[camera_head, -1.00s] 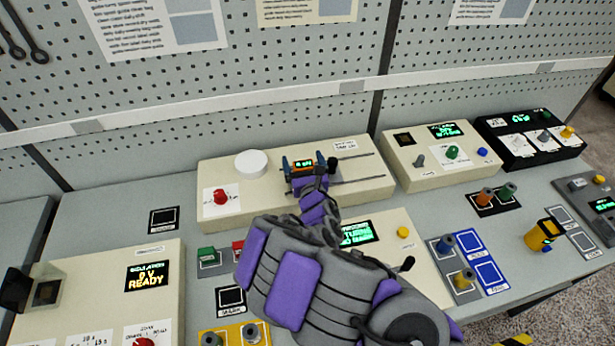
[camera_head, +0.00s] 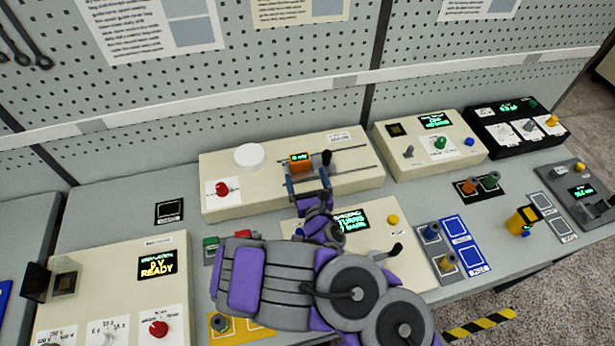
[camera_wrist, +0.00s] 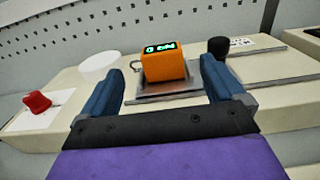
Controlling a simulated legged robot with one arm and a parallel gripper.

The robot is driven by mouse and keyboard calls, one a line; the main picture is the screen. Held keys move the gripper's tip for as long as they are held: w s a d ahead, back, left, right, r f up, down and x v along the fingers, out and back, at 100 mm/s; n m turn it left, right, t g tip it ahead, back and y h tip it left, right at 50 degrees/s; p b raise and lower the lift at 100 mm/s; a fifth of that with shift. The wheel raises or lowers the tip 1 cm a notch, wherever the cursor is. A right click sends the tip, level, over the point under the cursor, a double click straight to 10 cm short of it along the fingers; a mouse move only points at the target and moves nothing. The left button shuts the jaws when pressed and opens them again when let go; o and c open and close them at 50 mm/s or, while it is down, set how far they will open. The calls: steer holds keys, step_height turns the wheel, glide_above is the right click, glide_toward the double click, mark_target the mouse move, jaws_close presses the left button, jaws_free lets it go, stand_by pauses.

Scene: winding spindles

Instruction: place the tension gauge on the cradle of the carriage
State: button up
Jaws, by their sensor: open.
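The tension gauge (camera_head: 299,163) is a small orange block with a green-lit display, upright on the carriage on top of the long cream winding unit. In the wrist view, the gauge (camera_wrist: 164,68) rests on the grey metal cradle (camera_wrist: 150,92), with a small hook at its left side. A black knob (camera_wrist: 217,46) stands just right of it. My gripper (camera_head: 308,184) is open and empty, in front of the gauge and apart from it. Its two blue fingers are spread to either side in the wrist view (camera_wrist: 163,78). The gauge's underside is hidden.
Two rails (camera_head: 350,147) run along the unit, with a white disc (camera_head: 249,156) and red knob (camera_head: 222,189) to the left. Instrument boxes (camera_head: 430,140) stand to the right. A yellow device (camera_head: 522,220) stands at the right. My arm covers part of the front panel.

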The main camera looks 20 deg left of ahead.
steer(key=shift+p+v, duration=0.9)
steer(key=shift+p, duration=0.05)
steer(key=w+d+r+m+g+h, duration=0.1)
steer(key=w+d+m+h, duration=0.1)
steer(key=d+m+h, duration=0.3)
steer(key=w+d+r+m+h, duration=0.2)
steer(key=w+d+m+h, duration=0.1)
steer(key=d+m, duration=0.35)
steer(key=w+d+r+m+g+h, duration=0.1)
steer(key=w+d+m+h, duration=0.15)
steer(key=d+m, duration=0.4)
steer(key=s+d+r+m+g+h, duration=0.1)
steer(key=s+d+m+g+h, duration=0.25)
steer(key=d+m, duration=0.25)
steer(key=s+d+r+m+g+y, duration=0.1)
steer(key=s+r+m, duration=0.5)
steer(key=s, duration=0.6)
steer(key=s+d+r+m+g+y, duration=0.2)
steer(key=s+r+m+g, duration=0.4)
steer(key=s, duration=0.6)
steer(key=s+d+r+m+g+y, duration=0.1)
steer(key=s+d+r+m+g, duration=0.2)
steer(key=s, duration=0.9)
step_height(320, 180, up, 3)
steer(key=m+g, duration=0.1)
steer(key=m, duration=0.2)
